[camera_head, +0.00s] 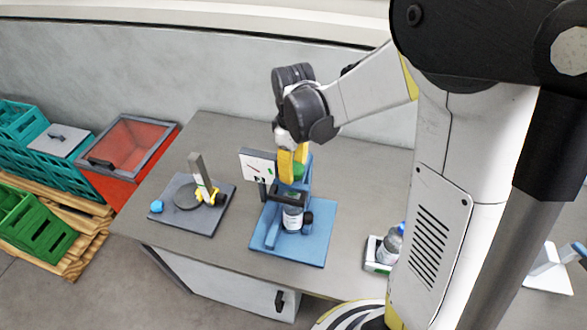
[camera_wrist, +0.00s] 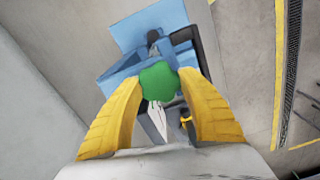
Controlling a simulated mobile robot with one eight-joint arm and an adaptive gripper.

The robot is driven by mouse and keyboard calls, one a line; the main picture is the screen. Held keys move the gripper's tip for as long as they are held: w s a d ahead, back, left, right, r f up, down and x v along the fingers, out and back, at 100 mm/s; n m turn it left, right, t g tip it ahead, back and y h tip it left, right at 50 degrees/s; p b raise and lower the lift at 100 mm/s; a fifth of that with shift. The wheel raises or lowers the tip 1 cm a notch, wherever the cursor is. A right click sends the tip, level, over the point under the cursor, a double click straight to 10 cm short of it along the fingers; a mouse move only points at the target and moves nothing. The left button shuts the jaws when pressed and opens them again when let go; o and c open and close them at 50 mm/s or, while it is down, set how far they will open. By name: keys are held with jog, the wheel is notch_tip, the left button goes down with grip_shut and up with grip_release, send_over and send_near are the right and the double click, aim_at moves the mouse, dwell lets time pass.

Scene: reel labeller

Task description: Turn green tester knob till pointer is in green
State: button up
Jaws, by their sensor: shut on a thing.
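The tester is a blue stand (camera_head: 312,240) on the grey table. Its green knob (camera_head: 298,171) sits at the top, and in the wrist view the knob (camera_wrist: 159,80) lies between my two yellow fingers. My gripper (camera_head: 291,165) points down from above and is shut on the knob, with a finger on each side. The white dial plate (camera_head: 257,166) stands just left of the gripper. It carries a slanted red line and a small green mark, too small to read exactly. A bottle (camera_head: 293,218) stands in the blue stand under the knob.
A grey plate with a disc and lever (camera_head: 185,221) and a blue knob (camera_head: 156,206) is to the left. A second bottle (camera_head: 390,246) stands in a white holder at right. A red bin (camera_head: 128,147) and teal crates stand beyond the table's left edge.

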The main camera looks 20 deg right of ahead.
jog(key=m+b, duration=0.1)
jog(key=m, duration=0.3)
jog(key=shift+f+m, duration=0.1)
jog(key=shift+m, duration=0.2)
jog(key=m+b, duration=0.1)
jog(key=m, duration=0.4)
jog(key=shift+b, duration=0.35)
jog(key=m+b, duration=0.1)
jog(key=m, duration=0.4)
jog(key=shift+m, duration=0.4)
jog(key=m, duration=0.4)
jog(key=shift+m, duration=0.4)
jog(key=shift+b, duration=0.3)
jog(key=o, duration=1.2)
